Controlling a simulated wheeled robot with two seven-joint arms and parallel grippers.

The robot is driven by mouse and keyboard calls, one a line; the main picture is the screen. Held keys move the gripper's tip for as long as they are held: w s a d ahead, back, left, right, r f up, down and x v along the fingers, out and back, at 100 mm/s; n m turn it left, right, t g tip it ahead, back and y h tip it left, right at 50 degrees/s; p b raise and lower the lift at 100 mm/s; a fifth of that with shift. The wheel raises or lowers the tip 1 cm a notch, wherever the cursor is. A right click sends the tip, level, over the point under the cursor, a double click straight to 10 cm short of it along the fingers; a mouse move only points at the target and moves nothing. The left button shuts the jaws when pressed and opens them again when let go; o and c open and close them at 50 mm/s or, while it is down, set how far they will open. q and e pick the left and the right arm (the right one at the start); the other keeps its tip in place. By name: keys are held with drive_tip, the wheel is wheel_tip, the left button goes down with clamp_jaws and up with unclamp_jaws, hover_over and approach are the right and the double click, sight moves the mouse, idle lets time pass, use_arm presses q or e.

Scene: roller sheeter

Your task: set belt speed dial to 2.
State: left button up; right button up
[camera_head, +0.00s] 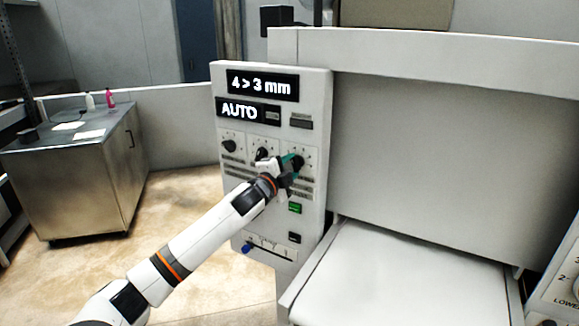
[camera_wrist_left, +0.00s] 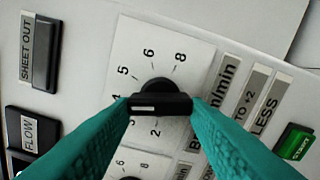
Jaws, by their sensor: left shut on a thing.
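The control panel (camera_head: 316,110) of the sheeter carries three dials in a row. My left gripper (camera_head: 290,163) is at the rightmost dial. In the left wrist view its teal fingers (camera_wrist_left: 160,108) are shut on the black dial knob (camera_wrist_left: 158,88), one on each end of its bar. The knob's white mark faces left, roughly between the 3 and 4 of the printed scale (camera_wrist_left: 180,58). The label beside it is partly hidden but shows "m/min". My right gripper is not in view.
The left dial (camera_head: 229,146) and middle dial (camera_head: 262,153) sit close by. A green button (camera_head: 295,208) is below the held dial. The displays (camera_head: 262,86) read "4 > 3 mm" and "AUTO". A pale belt bed (camera_head: 400,270) lies to the right.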

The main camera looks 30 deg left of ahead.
use_arm(q)
drive_tip(key=n, duration=0.4)
drive_tip(key=n+p, duration=0.1)
drive_tip(key=n, duration=0.3)
drive_tip(key=n+p, duration=0.1)
drive_tip(key=n, duration=0.3)
drive_tip(key=shift+d+f+n, duration=0.25)
drive_tip(key=shift+f+n, duration=0.05)
drive_tip(key=shift+n, duration=0.1)
drive_tip(key=shift+n+p, duration=0.6)
drive_tip(key=shift+n, duration=1.3)
drive_tip(key=shift+d+f, duration=0.1)
drive_tip(key=o, duration=1)
